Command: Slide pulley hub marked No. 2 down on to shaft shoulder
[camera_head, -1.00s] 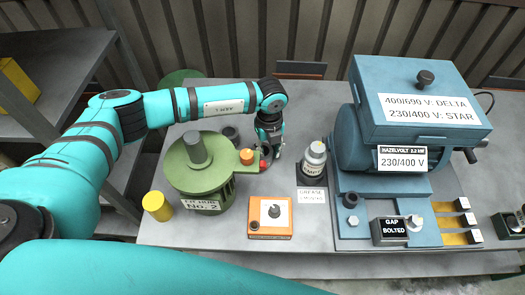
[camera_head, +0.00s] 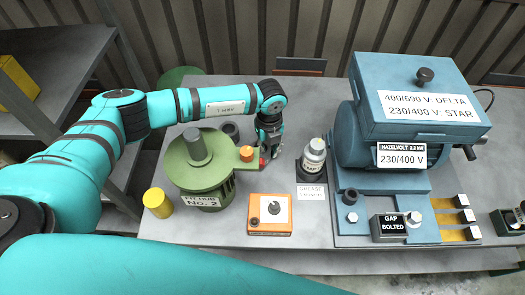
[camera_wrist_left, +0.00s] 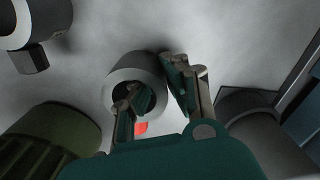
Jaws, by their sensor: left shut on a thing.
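The green drum (camera_head: 200,172) has a grey upright shaft (camera_head: 195,144) on top and a label reading "NO. 2" on its front. My left gripper (camera_head: 268,146) points down behind and to the right of the drum, off the shaft. In the left wrist view it (camera_wrist_left: 155,95) is shut on a grey hollow ring (camera_wrist_left: 121,78), seemingly by its wall, with one finger over the opening. No number is readable on the ring. A dark ring (camera_head: 231,131) stands behind the drum. My right gripper is not in view.
A grease bottle (camera_head: 314,158) stands right of my gripper. An orange box (camera_head: 257,220) lies in front. A yellow cylinder (camera_head: 158,203) stands at front left. A blue motor (camera_head: 375,135) fills the right side.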

